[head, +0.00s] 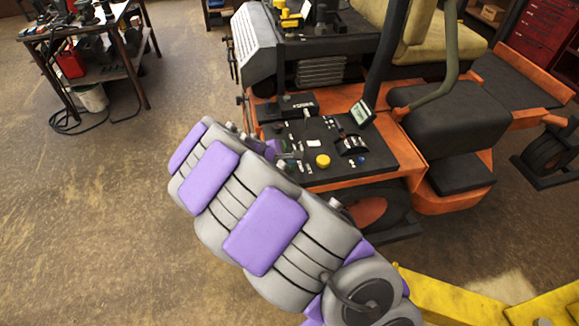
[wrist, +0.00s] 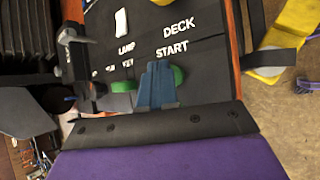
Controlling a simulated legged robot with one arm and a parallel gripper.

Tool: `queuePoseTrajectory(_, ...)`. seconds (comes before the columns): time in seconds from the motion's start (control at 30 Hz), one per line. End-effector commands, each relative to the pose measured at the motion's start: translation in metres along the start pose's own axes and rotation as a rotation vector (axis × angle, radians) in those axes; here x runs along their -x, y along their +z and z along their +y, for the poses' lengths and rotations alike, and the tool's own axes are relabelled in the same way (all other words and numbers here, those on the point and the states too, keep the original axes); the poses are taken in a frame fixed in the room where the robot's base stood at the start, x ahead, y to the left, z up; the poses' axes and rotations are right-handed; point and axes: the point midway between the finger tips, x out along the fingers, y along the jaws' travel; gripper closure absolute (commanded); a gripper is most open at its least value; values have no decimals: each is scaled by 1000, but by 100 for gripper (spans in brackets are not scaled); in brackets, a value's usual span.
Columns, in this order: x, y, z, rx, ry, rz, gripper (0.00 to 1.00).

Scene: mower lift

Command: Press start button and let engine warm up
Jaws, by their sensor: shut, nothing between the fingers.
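The mower's black control panel (head: 372,172) sits on the orange mower body. In the wrist view, a green round button (wrist: 178,75) lies beside the white "START" label (wrist: 172,49). My gripper (wrist: 158,72), with blue-grey fingers, is shut and empty. Its fingertips overlap part of the green button in the picture; whether they touch or press it cannot be told. A second green part (wrist: 122,86) shows left of the fingers near the "KEY" label. In the head view, my arm reaches to the panel's left edge and mostly hides the gripper and that corner.
A yellow knob (head: 322,160), black levers (head: 352,144) and a small display (head: 361,113) stand on the panel. The mower seat (head: 440,45) is behind. A cluttered workbench (head: 75,30) stands at upper left, and a yellow lift part (head: 440,300) at lower right. Floor at left is clear.

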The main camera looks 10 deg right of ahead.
Motion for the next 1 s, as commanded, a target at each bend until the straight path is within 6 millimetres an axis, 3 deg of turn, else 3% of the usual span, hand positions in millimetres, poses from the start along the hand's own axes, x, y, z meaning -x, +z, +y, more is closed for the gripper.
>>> queuePoseTrajectory(1.0,-6,-4,-4,1,0,0,100)
